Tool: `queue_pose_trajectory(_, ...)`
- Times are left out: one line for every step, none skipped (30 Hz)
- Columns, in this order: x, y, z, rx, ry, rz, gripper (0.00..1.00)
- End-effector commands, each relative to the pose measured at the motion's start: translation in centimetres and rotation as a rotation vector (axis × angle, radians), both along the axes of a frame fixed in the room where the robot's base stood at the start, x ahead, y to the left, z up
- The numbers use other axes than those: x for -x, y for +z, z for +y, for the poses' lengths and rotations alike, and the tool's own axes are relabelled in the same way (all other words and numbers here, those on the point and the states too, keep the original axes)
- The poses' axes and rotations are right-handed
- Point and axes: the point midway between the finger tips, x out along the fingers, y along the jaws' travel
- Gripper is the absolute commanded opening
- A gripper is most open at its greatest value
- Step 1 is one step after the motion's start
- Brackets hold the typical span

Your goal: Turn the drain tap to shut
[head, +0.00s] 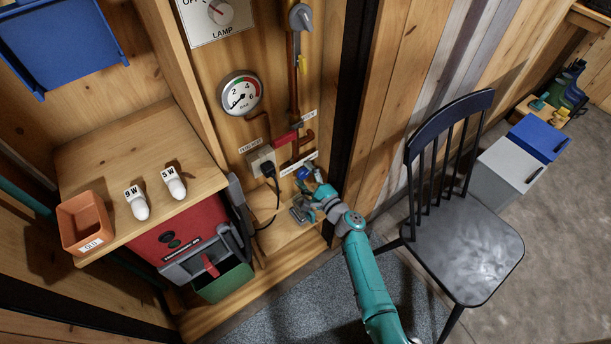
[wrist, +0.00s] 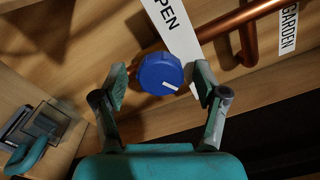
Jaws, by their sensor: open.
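The tap is a round blue knob (wrist: 160,74) with a short white mark, which points toward the lower right in the wrist view. A white label (wrist: 172,35) by it shows the letters "PEN"; the rest is cut off. My gripper (wrist: 160,82) is open, with one finger on each side of the knob. Gaps show between both fingers and the knob, so it is not gripped. In the head view my gripper (head: 314,188) is low by the wall board, and the knob there is small and partly hidden.
A copper pipe (wrist: 235,22) runs beside the knob, near a "GARDEN" label (wrist: 288,30). A socket with a black plug (head: 268,168) is left of my gripper. A grey object with a teal handle (wrist: 38,135) lies close by. A black chair (head: 465,240) stands to the right.

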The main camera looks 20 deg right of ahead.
Motion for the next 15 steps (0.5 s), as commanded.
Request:
queue_pose_trajectory(0.1, 0.0, 0.0, 0.0, 0.0, 0.0, 0.72)
queue_pose_trajectory(0.1, 0.0, 0.0, 0.0, 0.0, 0.0, 0.72)
queue_pose_trajectory(0.3, 0.0, -0.1, 0.0, 0.0, 0.0, 0.72)
queue_pose_trajectory(0.5, 0.0, -0.2, 0.001, 0.0, -0.001, 0.72)
queue_pose_trajectory(0.7, 0.0, -0.3, 0.0, 0.0, -0.001, 0.72)
queue_pose_trajectory(1.2, 0.0, -0.4, -0.001, -0.001, 0.0, 0.72)
queue_pose_trajectory(1.6, -0.1, -0.5, -0.001, -0.001, 0.001, 0.72)
queue_pose_trajectory(2.0, -0.1, -0.7, 0.0, -0.002, 0.001, 0.72)
queue_pose_trajectory(2.6, -0.1, -0.8, 0.001, -0.002, 0.001, 0.72)
queue_pose_trajectory(3.2, -0.1, -1.1, 0.0, -0.002, 0.001, 0.72)
queue_pose_trajectory(3.7, -0.1, -1.3, -0.001, -0.002, 0.0, 0.72)
queue_pose_trajectory(4.5, -0.1, -1.5, -0.001, -0.002, 0.001, 0.72)
queue_pose_trajectory(5.1, -0.1, -1.7, 0.0, -0.003, 0.001, 0.72)
queue_pose_trajectory(5.7, -0.1, -1.9, 0.0, -0.003, 0.001, 0.72)
queue_pose_trajectory(6.5, -0.1, -2.2, -0.001, -0.003, 0.001, 0.72)
